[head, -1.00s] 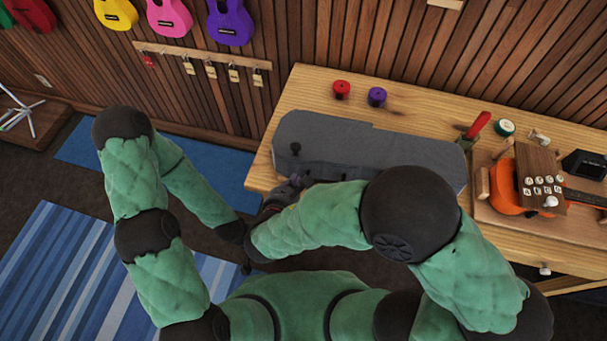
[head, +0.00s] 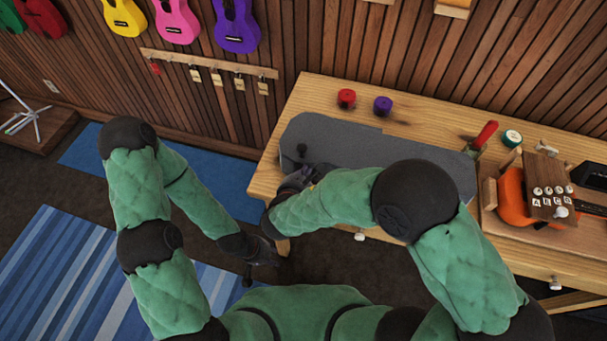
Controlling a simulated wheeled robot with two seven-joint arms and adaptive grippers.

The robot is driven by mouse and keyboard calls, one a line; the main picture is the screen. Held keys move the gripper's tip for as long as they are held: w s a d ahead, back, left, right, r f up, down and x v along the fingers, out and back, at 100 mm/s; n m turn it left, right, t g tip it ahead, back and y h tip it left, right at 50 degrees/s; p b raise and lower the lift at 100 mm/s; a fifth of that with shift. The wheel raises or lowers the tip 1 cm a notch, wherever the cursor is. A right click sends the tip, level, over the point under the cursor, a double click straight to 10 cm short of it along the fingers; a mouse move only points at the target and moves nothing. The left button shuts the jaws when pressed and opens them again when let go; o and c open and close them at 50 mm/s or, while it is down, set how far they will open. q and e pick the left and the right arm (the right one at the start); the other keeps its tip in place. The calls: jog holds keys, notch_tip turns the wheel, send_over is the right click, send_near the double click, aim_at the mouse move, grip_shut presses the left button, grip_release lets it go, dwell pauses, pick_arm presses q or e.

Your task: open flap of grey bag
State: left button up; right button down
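The grey bag (head: 345,142) lies flat and long on the wooden workbench, with a dark knob-like piece (head: 301,149) near its left end. My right gripper (head: 309,177) is at the near left edge of the bag. My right forearm hides part of the near edge, and I cannot tell whether the fingers are shut on the flap. My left gripper (head: 268,254) hangs low in front of the bench's left end, apart from the bag. Its fingers are dark and too small to read.
A red roll (head: 346,98) and a purple roll (head: 383,105) stand behind the bag. A red-handled tool (head: 485,135), a green-and-white roll (head: 512,138) and an orange ukulele (head: 513,200) are on the right. The workbench (head: 430,117) has bare wood behind the bag.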

jog(key=shift+w+d+r+p, duration=0.2)
jog(key=shift+w+r+p, duration=0.1)
jog(key=shift+p, duration=0.15)
dwell(0.5)
jog(key=shift+w+d+r+g+p, duration=0.1)
jog(key=shift+r+g+p, duration=0.25)
jog(key=shift+p, duration=0.1)
jog(key=shift+r+p, duration=0.2)
jog(key=shift+p, duration=0.15)
dwell(1.3)
